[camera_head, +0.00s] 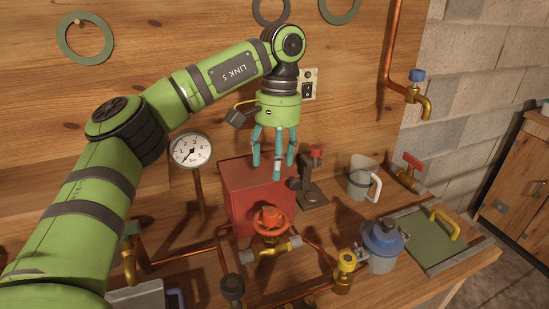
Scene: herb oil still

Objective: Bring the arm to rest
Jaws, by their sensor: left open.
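My left arm (92,195), green with dark joints, comes in from the left and bends down at its wrist. My left gripper (274,168) points down with its teal fingers apart. It is over or in front of a red box (248,190) on the wooden bench; I cannot tell whether the fingertips touch it. No object shows between the fingers. My right gripper is not in view.
A valve with an orange wheel (269,221) stands before the box. A dial gauge (191,150) is at the left. Copper pipes cross the bench.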

